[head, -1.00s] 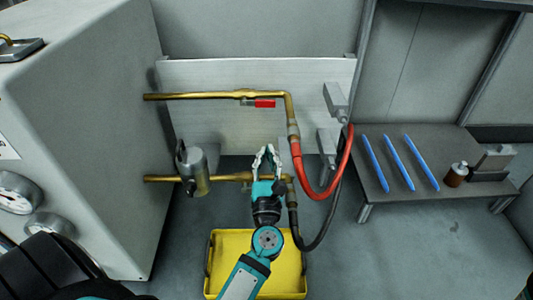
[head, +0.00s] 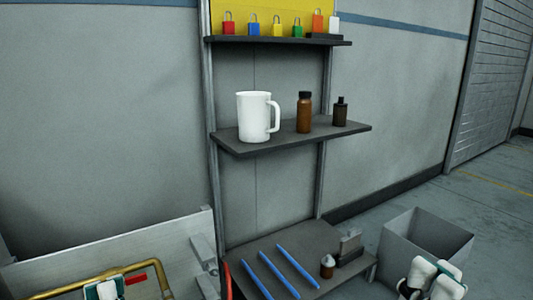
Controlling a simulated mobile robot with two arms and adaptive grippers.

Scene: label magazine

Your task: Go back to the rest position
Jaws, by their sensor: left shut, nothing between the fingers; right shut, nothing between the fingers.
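My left gripper (head: 104,289) shows only in part at the bottom left edge, as teal and white pieces in front of the bent brass pipe (head: 140,266). It is shut, with nothing seen in it. My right gripper (head: 436,270) is at the bottom right, in front of the grey open bin (head: 400,235). Its white fingers are shut and empty. Most of both arms is below the frame.
A shelf rack holds a white mug (head: 254,117), brown bottles (head: 304,113) and several coloured padlocks (head: 277,27). Blue rods (head: 272,276) lie on its lowest shelf (head: 310,236). The wall to the left is bare.

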